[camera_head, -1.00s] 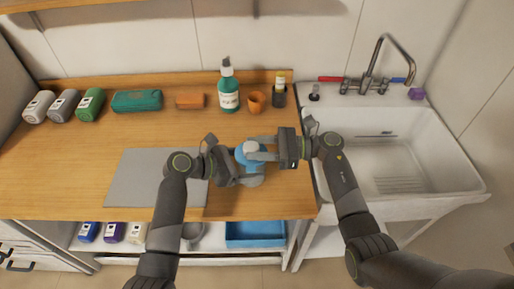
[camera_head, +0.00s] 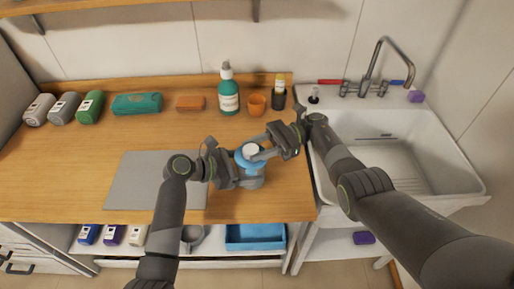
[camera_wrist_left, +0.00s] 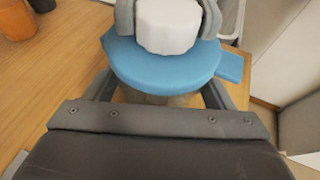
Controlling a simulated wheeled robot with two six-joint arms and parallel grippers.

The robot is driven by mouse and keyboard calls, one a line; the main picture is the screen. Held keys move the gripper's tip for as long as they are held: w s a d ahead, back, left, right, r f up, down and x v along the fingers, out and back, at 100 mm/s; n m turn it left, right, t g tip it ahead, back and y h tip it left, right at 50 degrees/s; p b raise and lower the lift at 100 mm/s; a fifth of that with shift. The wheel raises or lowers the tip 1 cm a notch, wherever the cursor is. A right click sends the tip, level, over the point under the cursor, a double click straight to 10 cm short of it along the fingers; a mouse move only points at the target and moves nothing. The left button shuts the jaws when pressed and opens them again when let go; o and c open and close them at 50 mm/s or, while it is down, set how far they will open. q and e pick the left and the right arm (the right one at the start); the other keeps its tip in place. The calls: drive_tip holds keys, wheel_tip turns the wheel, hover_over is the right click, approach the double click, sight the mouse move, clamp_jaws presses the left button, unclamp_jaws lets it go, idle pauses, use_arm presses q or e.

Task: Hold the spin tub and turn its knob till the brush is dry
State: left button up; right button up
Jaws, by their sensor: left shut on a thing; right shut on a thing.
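The spin tub (camera_head: 252,168) stands on the wooden counter near its front edge. It has a blue lid (camera_wrist_left: 165,68) and a white knob (camera_wrist_left: 168,24) on top. My left gripper (camera_head: 240,176) is shut on the tub's body from the left; in the left wrist view its fingers (camera_wrist_left: 160,98) lie on either side below the lid. My right gripper (camera_head: 258,151) is shut on the knob from above right, and its fingertips also flank the knob in the left wrist view (camera_wrist_left: 166,10). No brush can be made out; the tub's inside is hidden under the lid.
A grey mat (camera_head: 150,180) lies left of the tub. A green pump bottle (camera_head: 229,92), an orange cup (camera_head: 256,103) and a dark holder (camera_head: 278,96) stand behind. The white sink (camera_head: 390,150) is to the right.

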sight(257, 146)
drive_tip(key=shift+w+r+n+g+h, duration=0.1)
drive_tip(key=shift+n+g+h, duration=0.2)
drive_tip(key=shift+n+g, duration=0.15)
idle(0.5)
drive_tip(key=o, duration=1)
drive_tip(key=shift+r, duration=0.1)
drive_tip(key=shift+r, duration=4.9)
drive_tip(key=shift+c, duration=0.2)
